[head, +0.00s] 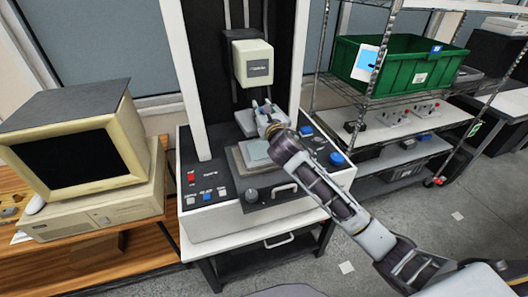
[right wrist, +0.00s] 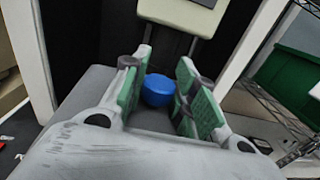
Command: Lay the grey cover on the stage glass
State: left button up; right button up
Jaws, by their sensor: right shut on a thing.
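The grey cover (head: 244,122) shows in the head view just left of my right gripper (head: 267,112), at the back of the measuring machine's stage. In the right wrist view, the wide grey surface of the cover (right wrist: 88,88) lies beyond the fingers. A round blue knob (right wrist: 158,91) stands between the green-padded fingers of my right gripper (right wrist: 160,95), which is shut on it. The pale stage glass (head: 256,150) lies in front of and below the gripper in the head view. Whether the cover touches the stage is hidden. My left gripper is not in view.
The machine's cream measuring head (head: 252,63) hangs behind and above the gripper, between white columns (head: 184,80). Control buttons (head: 208,194) and a blue knob (head: 337,158) sit on its base. A computer (head: 80,150) stands left; a shelf with a green crate (head: 400,65) stands right.

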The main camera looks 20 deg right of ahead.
jog(key=shift+h, duration=0.3)
jog(key=shift+w+d+r+b, duration=0.35)
jog(key=shift+w+r, duration=0.25)
jog(key=shift+r, duration=0.25)
jog(key=shift+w+d+r+b, duration=0.2)
jog(key=shift+w+d+r, duration=0.15)
jog(key=shift+w+r, duration=0.4)
jog(key=shift+s, duration=0.15)
notch_tip(320, 180, down, 14)
jog(key=shift+r+b, duration=0.1)
jog(key=shift+b, duration=0.3)
jog(key=shift+f, duration=2)
jog(key=shift+f+b, duration=0.2)
jog(key=shift+b, duration=0.15)
jog(key=o, duration=1.1)
